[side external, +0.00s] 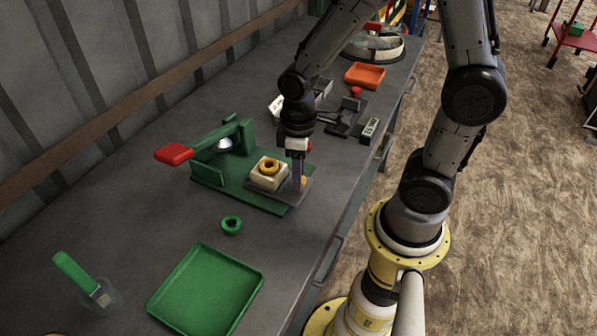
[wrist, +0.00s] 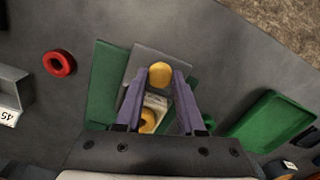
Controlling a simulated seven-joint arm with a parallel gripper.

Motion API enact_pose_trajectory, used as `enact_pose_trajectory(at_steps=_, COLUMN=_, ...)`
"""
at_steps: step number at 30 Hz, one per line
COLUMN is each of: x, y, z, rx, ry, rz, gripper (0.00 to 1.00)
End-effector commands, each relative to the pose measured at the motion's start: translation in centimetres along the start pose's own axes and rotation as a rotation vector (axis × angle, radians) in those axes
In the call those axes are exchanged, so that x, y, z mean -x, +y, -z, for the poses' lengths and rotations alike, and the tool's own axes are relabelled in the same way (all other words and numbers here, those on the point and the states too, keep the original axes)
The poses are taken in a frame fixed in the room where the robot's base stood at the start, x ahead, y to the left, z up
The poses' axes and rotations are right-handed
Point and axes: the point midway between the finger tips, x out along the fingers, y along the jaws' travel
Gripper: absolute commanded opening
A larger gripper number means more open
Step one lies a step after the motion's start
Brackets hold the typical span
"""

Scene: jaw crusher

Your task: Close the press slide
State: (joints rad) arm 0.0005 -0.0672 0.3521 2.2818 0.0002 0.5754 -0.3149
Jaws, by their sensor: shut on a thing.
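The press has a green base (side external: 230,188), a green upright frame and a lever with a red handle (side external: 174,154). Its grey slide plate (side external: 297,199) sticks out past the right part of the base. A pale block (side external: 266,181) with a yellow ring (side external: 269,165) on top sits on the slide; the ring also shows in the wrist view (wrist: 148,119). My gripper (side external: 299,184) points down at the slide's outer end. In the wrist view its purple fingers (wrist: 160,78) are shut on a yellow knob (wrist: 160,74) on the slide. The base is partly hidden there.
A green ring (side external: 232,225) and a green tray (side external: 207,290) lie in front of the press. A green-handled tool (side external: 78,273) lies at the front left. A red ring (wrist: 59,63), dark tool (side external: 345,117), labelled box (side external: 370,129) and orange tray (side external: 365,75) lie beyond.

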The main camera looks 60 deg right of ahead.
Motion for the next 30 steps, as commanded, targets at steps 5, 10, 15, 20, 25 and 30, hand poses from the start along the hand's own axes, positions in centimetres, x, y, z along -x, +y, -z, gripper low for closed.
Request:
enact_pose_trajectory(at_steps=5, x=0.07, y=0.03, z=0.04, rx=0.000, ry=0.001, rz=-0.001, gripper=0.00)
enact_pose_trajectory(at_steps=10, x=0.08, y=0.03, z=0.05, rx=0.000, ry=0.002, rz=-0.001, gripper=0.00)
enact_pose_trajectory(at_steps=15, x=0.09, y=0.04, z=0.06, rx=0.000, ry=0.002, rz=-0.001, gripper=0.00)
enact_pose_trajectory(at_steps=20, x=0.10, y=0.04, z=0.07, rx=0.000, ry=0.002, rz=-0.001, gripper=0.00)
enact_pose_trajectory(at_steps=25, x=0.11, y=0.05, z=0.08, rx=0.000, ry=0.003, rz=-0.001, gripper=0.00)
enact_pose_trajectory(at_steps=30, x=0.13, y=0.27, z=0.76, rx=0.000, ry=0.004, rz=-0.002, gripper=0.00)
